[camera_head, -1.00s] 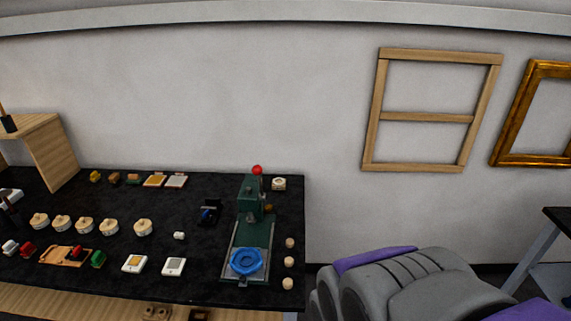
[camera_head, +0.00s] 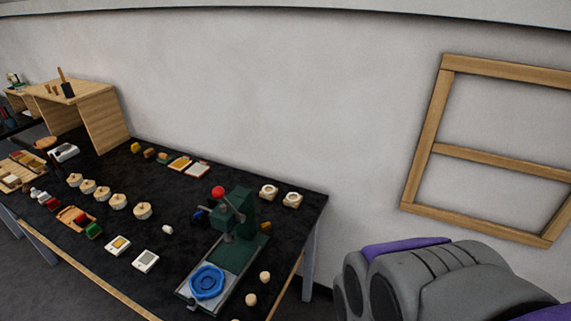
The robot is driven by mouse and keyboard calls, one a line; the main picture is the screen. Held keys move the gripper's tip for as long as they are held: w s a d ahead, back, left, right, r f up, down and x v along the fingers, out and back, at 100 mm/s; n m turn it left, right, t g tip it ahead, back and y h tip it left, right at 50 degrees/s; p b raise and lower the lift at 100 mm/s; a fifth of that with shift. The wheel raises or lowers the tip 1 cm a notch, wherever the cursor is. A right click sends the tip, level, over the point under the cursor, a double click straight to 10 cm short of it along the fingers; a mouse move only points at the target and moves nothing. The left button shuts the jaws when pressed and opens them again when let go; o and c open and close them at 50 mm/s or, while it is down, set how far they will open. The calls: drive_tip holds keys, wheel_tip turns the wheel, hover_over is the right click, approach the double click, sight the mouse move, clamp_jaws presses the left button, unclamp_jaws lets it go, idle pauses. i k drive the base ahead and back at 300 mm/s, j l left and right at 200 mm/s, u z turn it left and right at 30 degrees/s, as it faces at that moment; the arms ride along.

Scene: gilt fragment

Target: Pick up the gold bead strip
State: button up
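I cannot make out a gold bead strip for certain at this size. Two small pale pads with gold-yellow tops lie on the black table (camera_head: 185,215): one gold-topped pad (camera_head: 180,163) at the back and another gold-topped pad (camera_head: 118,244) nearer the front. The grey and purple part at the lower right is my own arm. My gripper's fingers do not show.
A green press (camera_head: 238,215) with a red knob and blue wheel (camera_head: 207,281) stands at the table's right end. Several round wooden pieces (camera_head: 118,201) line the table. A wooden stand (camera_head: 103,115) is at the left. An empty wooden frame (camera_head: 424,150) hangs on the wall.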

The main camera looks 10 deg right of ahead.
sight(266, 226)
drive_tip(key=i+l+u, duration=0.15)
drive_tip(key=i+l, duration=0.5)
drive_tip(key=i, duration=0.15)
